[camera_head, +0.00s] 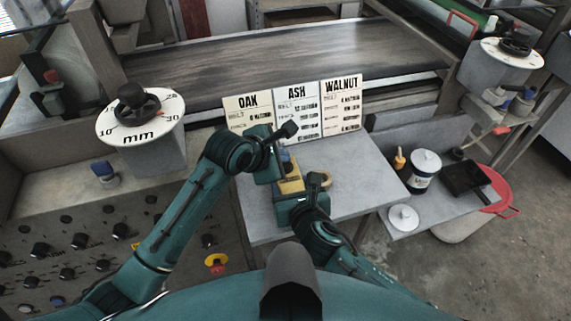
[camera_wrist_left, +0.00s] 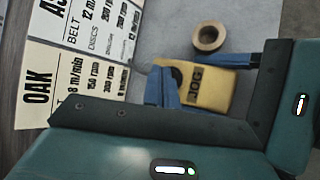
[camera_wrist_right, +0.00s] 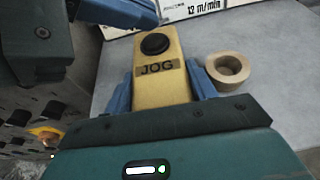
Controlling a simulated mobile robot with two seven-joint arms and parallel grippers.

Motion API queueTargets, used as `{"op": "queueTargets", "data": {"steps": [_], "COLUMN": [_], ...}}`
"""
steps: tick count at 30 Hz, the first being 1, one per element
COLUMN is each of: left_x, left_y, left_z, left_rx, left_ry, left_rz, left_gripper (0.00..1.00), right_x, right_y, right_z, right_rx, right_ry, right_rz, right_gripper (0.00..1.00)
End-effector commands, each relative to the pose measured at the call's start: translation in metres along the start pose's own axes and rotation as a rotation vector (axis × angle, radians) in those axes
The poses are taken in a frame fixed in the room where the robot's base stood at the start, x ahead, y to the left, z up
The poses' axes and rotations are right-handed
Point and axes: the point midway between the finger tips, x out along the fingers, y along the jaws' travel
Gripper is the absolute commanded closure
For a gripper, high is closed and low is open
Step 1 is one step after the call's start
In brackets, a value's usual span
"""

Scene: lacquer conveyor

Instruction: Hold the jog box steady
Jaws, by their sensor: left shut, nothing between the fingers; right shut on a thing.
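The yellow jog box (camera_head: 291,185) lies on the grey side table (camera_head: 355,180), with its JOG label and black button (camera_wrist_right: 155,43) in the right wrist view. My right gripper (camera_wrist_right: 160,90) is shut on the box, one blue finger along each side. The box also shows in the left wrist view (camera_wrist_left: 215,90), partly hidden by fingers. My left gripper (camera_head: 286,157) is shut and empty, near the button end of the box.
A tape roll (camera_wrist_right: 228,68) lies close beside the box. OAK, ASH (camera_head: 297,110) and WALNUT cards stand behind. A white tin (camera_head: 424,170) and black tray (camera_head: 466,179) are at the right. A knob panel (camera_head: 80,245) and red-yellow button (camera_head: 215,263) are at the left.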

Motion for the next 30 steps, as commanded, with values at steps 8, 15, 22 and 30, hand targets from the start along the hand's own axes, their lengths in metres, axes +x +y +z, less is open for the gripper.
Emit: {"op": "queueTargets", "data": {"steps": [8,15,22,30], "left_x": [-0.003,-0.019,-0.033,-0.035], "left_y": [0.003,0.015,0.024,0.026], "left_z": [0.003,0.015,0.024,0.026], "left_rx": [0.0,0.001,0.001,0.001], "left_ry": [-0.002,-0.003,-0.001,-0.001], "left_rz": [0.002,0.002,0.002,0.001], "left_gripper": [1.0,1.0,1.0,1.0], "right_x": [0.0,0.0,0.0,0.0], "right_y": [0.0,0.0,0.0,0.0], "right_z": [0.001,0.001,0.001,0.001], "right_rx": [0.0,0.0,0.0,0.0], "right_ry": [-0.001,-0.001,-0.001,-0.001], "right_rz": [0.001,0.0,0.0,0.0], "right_gripper": [0.73,0.73,0.73,0.73]}}
